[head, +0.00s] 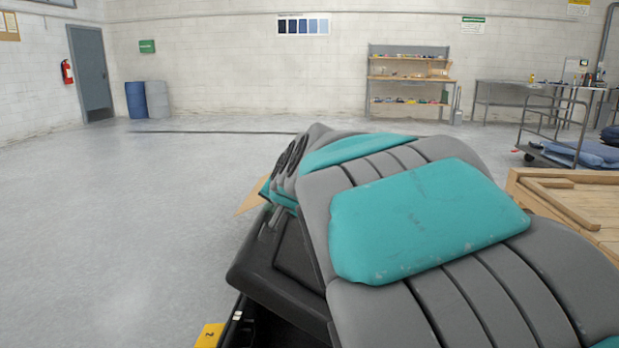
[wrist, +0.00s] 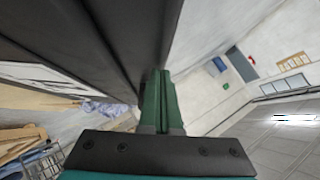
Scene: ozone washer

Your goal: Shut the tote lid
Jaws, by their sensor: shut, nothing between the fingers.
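The black tote (head: 238,322) is at the bottom of the head view, mostly cut off and hidden behind my arm. Its black lid (head: 262,272) stands tilted up, neither flat nor closed, with my arm covering its right part. In the wrist view the dark panel of the lid (wrist: 70,40) fills the upper left. My gripper (wrist: 160,82) shows there as two green fingers pressed together, empty, with their tips right beside the panel. I cannot tell whether they touch it. In the head view my gripper is hidden behind my arm.
A yellow tag (head: 208,336) sits by the tote's left side. A piece of cardboard (head: 251,198) shows behind the lid. A wooden crate (head: 572,200) is at the right, with a cart (head: 556,135) beyond it. The floor on the left is clear.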

